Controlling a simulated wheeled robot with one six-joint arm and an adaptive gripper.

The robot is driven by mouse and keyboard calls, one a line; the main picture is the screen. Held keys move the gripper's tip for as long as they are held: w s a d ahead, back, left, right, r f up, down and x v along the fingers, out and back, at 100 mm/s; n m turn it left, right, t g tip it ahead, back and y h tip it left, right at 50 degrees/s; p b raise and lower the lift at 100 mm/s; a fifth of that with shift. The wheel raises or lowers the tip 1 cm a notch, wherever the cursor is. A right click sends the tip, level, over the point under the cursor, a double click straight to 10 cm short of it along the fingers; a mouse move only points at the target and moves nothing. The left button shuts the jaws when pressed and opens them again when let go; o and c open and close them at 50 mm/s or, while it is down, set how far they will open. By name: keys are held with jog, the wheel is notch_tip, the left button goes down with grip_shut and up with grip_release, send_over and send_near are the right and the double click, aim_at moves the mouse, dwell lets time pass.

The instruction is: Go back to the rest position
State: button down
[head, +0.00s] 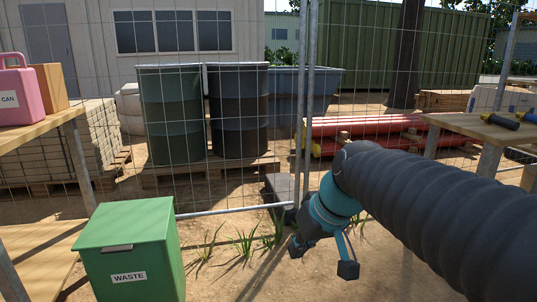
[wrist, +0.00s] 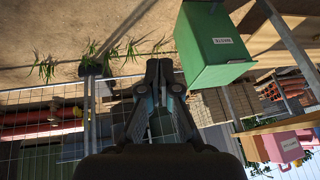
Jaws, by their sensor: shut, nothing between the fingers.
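My gripper (wrist: 159,70) is shut and empty, its two dark fingertips together in the middle of the wrist view. In the head view my gripper (head: 305,242) hangs at the end of my ribbed dark arm, low over the sandy ground and in front of the mesh fence. It is to the right of the green waste bin (head: 150,265) and apart from it. The bin, with its lid closed, also shows upside down at the upper right of the wrist view (wrist: 212,50).
A wire mesh fence (head: 240,211) crosses behind my gripper, with grass tufts (head: 245,243) at its foot. Wooden benches stand left (head: 45,131) and right (head: 470,127); the left one holds a pink can (head: 20,97).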

jog(key=s+d+f+m+t+h+p, duration=0.1)
jog(key=s+d+f+m+h, duration=0.2)
jog(key=s+d+f, duration=0.3)
jog(key=s+d+m, duration=0.1)
jog(key=s+d, duration=0.3)
jog(key=s, duration=0.4)
jog(key=shift+h+p, duration=0.3)
jog(key=shift+p, duration=0.05)
jog(key=shift+a, duration=0.1)
